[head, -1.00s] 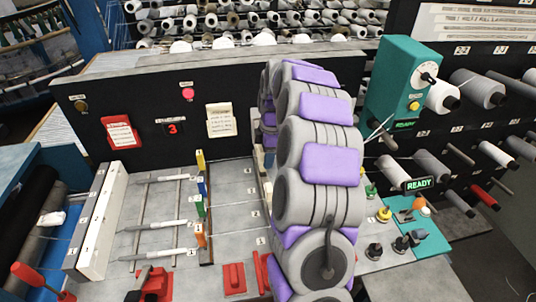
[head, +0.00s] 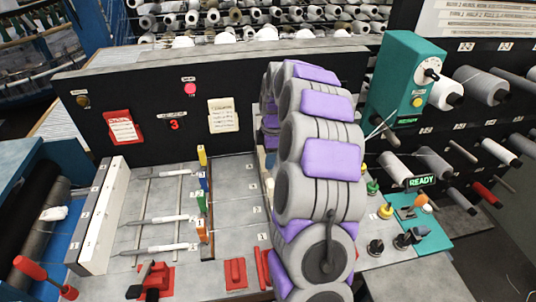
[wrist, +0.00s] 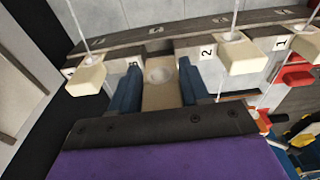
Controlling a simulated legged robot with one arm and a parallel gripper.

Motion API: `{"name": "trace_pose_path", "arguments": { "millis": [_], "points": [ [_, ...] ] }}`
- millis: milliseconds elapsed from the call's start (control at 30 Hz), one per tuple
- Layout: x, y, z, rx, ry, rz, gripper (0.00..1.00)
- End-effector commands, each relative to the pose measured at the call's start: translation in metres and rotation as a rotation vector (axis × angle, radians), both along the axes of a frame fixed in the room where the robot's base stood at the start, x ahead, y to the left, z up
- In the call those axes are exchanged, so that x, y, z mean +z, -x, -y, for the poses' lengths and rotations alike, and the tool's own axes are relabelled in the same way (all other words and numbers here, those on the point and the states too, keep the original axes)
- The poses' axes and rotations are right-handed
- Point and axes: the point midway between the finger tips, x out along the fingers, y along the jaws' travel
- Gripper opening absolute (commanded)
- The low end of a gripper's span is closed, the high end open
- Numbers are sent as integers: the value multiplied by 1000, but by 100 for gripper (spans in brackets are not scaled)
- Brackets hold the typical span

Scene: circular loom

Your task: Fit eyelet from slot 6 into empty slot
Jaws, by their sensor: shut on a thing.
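In the wrist view my gripper (wrist: 160,82) has its two dark blue fingers closed on the sides of a beige eyelet (wrist: 160,97) with a pale round ring. The held eyelet lies against or just above the dark slotted rail (wrist: 183,34), left of the label 2; I cannot tell whether it is seated. Another beige eyelet (wrist: 237,56) stands by label 2, one (wrist: 303,44) by label 1, and one (wrist: 87,78) to the left. Each of these has a thin white strand rising from it. In the head view my arm hides the gripper and the rail.
A teal control box (head: 403,80) with a dial stands right of my arm. A READY sign (head: 421,181) glows green. Yarn spools (head: 478,87) fill the right rack. Red and black levers (head: 153,280) stand at the front left. Grey tabletop (head: 235,190) is open left of my arm.

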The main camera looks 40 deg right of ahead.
Motion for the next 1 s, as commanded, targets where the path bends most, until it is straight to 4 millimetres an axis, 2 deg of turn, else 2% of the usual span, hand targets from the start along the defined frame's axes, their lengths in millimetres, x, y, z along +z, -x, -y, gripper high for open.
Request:
{"name": "trace_pose_path", "arguments": {
  "millis": [467, 1000],
  "points": [
    [-1, 0, 0, 0, -1, 0, 9],
    [-4, 1, 10, -1, -9, -2, 9]
  ]
}}
